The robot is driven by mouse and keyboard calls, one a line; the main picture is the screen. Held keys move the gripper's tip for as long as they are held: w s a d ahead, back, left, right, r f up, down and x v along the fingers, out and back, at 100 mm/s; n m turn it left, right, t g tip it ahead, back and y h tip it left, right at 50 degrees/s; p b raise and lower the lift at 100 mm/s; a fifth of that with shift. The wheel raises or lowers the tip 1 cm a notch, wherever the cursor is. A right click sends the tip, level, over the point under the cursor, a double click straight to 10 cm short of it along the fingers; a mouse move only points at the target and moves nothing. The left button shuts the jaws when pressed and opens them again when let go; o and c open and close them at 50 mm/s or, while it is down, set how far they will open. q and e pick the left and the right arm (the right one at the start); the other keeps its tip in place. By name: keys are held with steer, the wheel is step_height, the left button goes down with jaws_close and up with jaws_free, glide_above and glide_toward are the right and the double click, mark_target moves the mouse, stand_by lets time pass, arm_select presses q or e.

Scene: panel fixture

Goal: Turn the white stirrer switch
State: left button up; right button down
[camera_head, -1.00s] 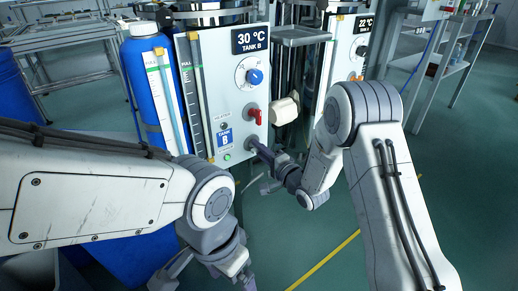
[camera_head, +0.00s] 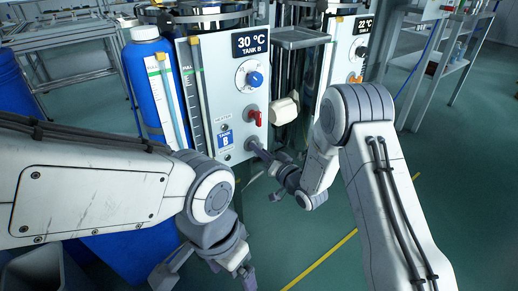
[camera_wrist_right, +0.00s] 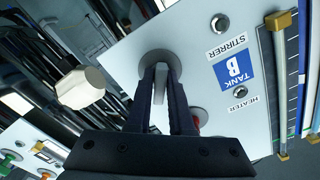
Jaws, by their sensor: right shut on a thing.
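The white stirrer switch (camera_wrist_right: 159,86) shows in the right wrist view as a pale lever on a grey round base, low on the tank B panel (camera_head: 207,80). My right gripper (camera_head: 254,149) is at the panel's lower right corner, with its dark fingers on both sides of the lever; it also shows in the right wrist view (camera_wrist_right: 160,80). It is shut on the switch. The fingers hide part of the lever, and the head view hides it. A round grey lamp (camera_wrist_right: 220,23) by the STIRRER label looks unlit. My left gripper (camera_head: 205,272) hangs open and empty at the bottom.
A red heater switch (camera_head: 255,116) sits just above my right gripper, with a blue dial (camera_head: 255,79) higher up. A cream block-like part (camera_head: 284,111) juts out right of the panel. A blue cylinder (camera_head: 151,85) stands left. Green floor is open at the right.

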steer(key=n, duration=0.3)
steer(key=shift+n, duration=2)
steer(key=c, duration=0.9)
jaws_free()
steer(key=p+v, duration=0.3)
steer(key=v, duration=0.7)
steer(key=shift+s+d, duration=0.15)
steer(key=shift+s, duration=0.05)
